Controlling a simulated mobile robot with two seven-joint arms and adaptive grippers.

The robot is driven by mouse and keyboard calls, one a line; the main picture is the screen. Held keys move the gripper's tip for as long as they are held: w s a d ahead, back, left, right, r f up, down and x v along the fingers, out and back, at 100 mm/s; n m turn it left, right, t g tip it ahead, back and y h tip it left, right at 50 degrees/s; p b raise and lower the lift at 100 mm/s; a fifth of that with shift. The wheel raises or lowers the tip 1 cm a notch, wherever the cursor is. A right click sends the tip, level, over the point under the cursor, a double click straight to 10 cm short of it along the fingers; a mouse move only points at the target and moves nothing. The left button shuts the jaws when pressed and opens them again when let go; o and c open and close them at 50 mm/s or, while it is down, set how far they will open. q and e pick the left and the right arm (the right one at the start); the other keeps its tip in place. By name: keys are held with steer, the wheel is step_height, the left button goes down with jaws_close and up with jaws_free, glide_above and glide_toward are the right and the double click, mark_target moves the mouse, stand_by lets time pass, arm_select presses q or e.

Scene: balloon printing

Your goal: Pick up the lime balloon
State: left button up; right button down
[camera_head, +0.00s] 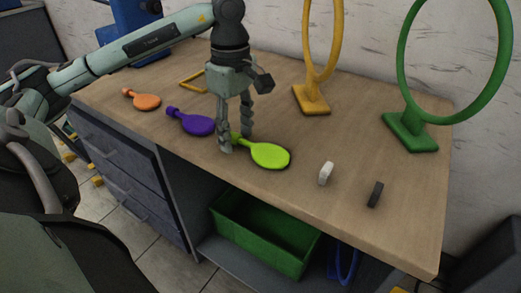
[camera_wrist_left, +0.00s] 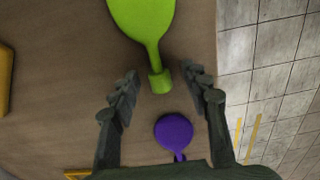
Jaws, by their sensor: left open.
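The lime balloon (camera_head: 268,155) lies flat on the wooden desk, its neck pointing left toward my left gripper (camera_head: 235,143). My left gripper points down at the desk, open, with its fingers around or just beside the neck end. In the left wrist view the lime balloon (camera_wrist_left: 142,15) comes in from the top. Its neck reaches between the open fingers of the left gripper (camera_wrist_left: 165,88), with a gap on both sides. I cannot tell the exact height of the fingertips above the desk. My right gripper is not in view.
A purple balloon (camera_head: 192,121) lies just left of the gripper and an orange balloon (camera_head: 143,99) farther left. A white block (camera_head: 326,173) and a dark block (camera_head: 375,194) lie to the right. Yellow (camera_head: 311,98) and green (camera_head: 411,132) ring stands are behind. A green bin (camera_head: 262,233) sits below.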

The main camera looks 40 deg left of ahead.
arm_select(q)
steer(key=shift+c, duration=0.4)
steer(key=c, duration=0.8)
steer(key=shift+o, duration=0.2)
